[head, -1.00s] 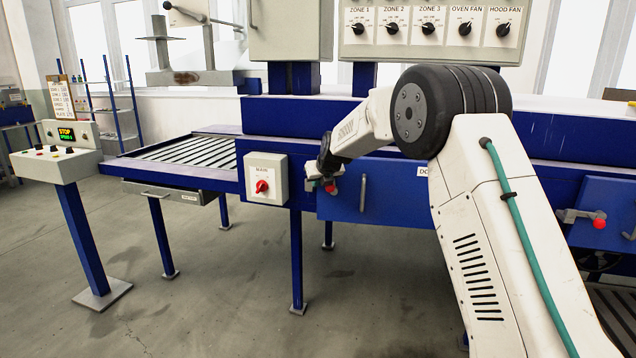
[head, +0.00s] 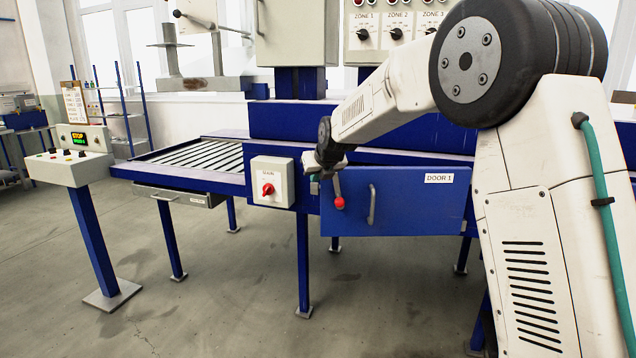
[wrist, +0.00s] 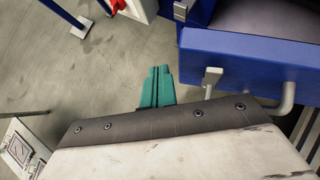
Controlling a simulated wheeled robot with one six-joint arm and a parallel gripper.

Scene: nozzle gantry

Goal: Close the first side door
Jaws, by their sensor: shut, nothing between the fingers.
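The first side door (head: 420,206) is a blue panel labelled DOOR 1 on the front of the blue oven. It stands ajar: the wrist view shows a gap behind the door's end (wrist: 245,67). Its latch lever with a red knob (head: 339,202) hangs down near the left edge, and a grey pull handle (head: 372,204) is to its right. My gripper (head: 316,163) is at the door's upper left corner, its fingers mostly hidden there. In the wrist view the teal fingers (wrist: 158,72) are shut and empty, left of the door. I cannot tell whether they touch it.
A switch box with a red knob (head: 270,183) is left of the door. A slatted conveyor (head: 200,157) extends left of it, and a control stand (head: 75,165) is at far left. Blue legs (head: 303,262) stand below. The grey floor in front is clear.

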